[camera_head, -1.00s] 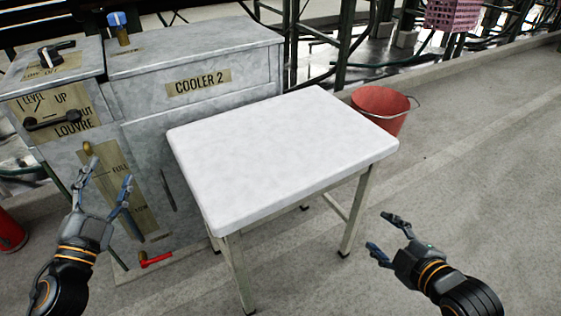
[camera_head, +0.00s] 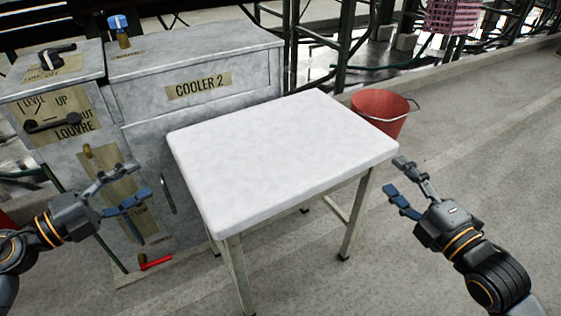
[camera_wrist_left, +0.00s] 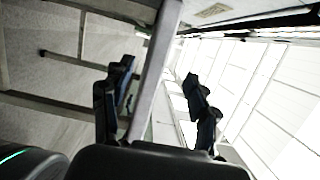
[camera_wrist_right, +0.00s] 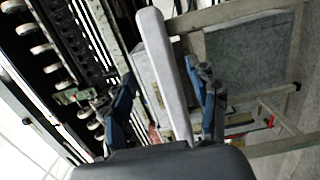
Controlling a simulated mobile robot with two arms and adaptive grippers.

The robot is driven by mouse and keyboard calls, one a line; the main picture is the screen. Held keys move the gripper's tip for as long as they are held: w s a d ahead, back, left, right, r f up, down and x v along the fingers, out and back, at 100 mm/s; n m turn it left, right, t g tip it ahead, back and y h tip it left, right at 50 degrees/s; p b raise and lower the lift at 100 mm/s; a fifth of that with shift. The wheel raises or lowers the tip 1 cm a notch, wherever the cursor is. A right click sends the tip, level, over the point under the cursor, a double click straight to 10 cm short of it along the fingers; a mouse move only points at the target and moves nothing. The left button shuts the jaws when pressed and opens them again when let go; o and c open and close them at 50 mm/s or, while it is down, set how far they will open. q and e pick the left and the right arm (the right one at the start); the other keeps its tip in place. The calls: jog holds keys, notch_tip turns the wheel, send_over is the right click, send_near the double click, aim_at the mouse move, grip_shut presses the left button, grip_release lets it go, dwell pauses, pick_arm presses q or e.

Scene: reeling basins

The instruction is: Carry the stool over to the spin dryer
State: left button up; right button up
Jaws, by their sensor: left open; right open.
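The stool (camera_head: 285,150) has a white rectangular top and pale metal legs, and stands upright on the floor in the middle of the head view. My left gripper (camera_head: 140,183) is open, off the stool's left side, fingers pointing at it. My right gripper (camera_head: 393,176) is open close to the right edge of the top. In the right wrist view the top's edge (camera_wrist_right: 165,75) lies between the open fingers. In the left wrist view a pale edge of the stool (camera_wrist_left: 155,70) lies between the open fingers. I cannot make out the spin dryer.
A grey cabinet marked COOLER 2 (camera_head: 235,60) stands right behind and left of the stool. A red bucket (camera_head: 382,112) stands at the stool's far right corner. A pink basket (camera_head: 452,15) is at the back. The floor to the right is clear.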

aim_at(191, 148)
pick_arm(q)
jog(key=x, duration=1.3)
jog(key=shift+w+d, duration=0.15)
pick_arm(e)
jog(key=x, duration=1.3)
jog(key=shift+w+f, duration=0.1)
jog(key=shift+w, duration=0.1)
pick_arm(q)
grip_shut()
pick_arm(e)
grip_shut()
pick_arm(q)
jog(key=shift+r, duration=0.35)
pick_arm(e)
jog(key=shift+r, duration=0.4)
